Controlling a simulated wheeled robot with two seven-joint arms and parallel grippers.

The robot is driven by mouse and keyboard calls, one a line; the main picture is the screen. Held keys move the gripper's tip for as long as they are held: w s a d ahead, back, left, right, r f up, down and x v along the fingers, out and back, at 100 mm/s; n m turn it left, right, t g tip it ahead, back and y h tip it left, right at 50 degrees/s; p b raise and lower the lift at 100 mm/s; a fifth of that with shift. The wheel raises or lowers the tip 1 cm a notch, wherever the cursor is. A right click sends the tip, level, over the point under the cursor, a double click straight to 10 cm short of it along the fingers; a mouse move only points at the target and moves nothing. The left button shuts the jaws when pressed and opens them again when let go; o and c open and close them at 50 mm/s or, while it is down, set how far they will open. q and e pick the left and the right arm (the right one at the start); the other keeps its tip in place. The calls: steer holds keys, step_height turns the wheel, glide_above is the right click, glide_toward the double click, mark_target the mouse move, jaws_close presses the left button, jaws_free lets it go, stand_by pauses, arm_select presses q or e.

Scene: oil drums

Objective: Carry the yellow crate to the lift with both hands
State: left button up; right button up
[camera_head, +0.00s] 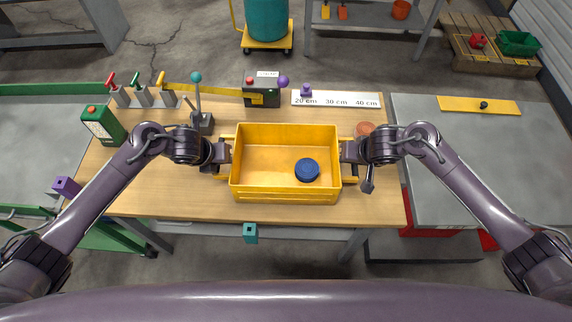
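The yellow crate (285,194) is over the front middle of the wooden table (150,195), level, with a round blue lid-like object (307,170) inside at the right. Yellow handles stick out at both of its ends. My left gripper (221,155) is at the left handle and my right gripper (348,155) is at the right handle. The fingers overlap the handles, but their closing is too small to make out. I cannot tell whether the crate touches the table. No lift can be made out for certain.
A grey bench (470,180) with a yellow bar (478,105) stands at the right. Behind the crate are a dark control box (262,92), a white scale strip (337,99), a lever (198,105) and several valves. A green box (103,124) stands at the table's left.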

arm_select(q)
jaws_close()
arm_select(e)
jaws_close()
arm_select(q)
steer(key=shift+w+r, duration=0.1)
arm_select(e)
steer(key=shift+w+r, duration=0.1)
steer(key=shift+r, duration=0.05)
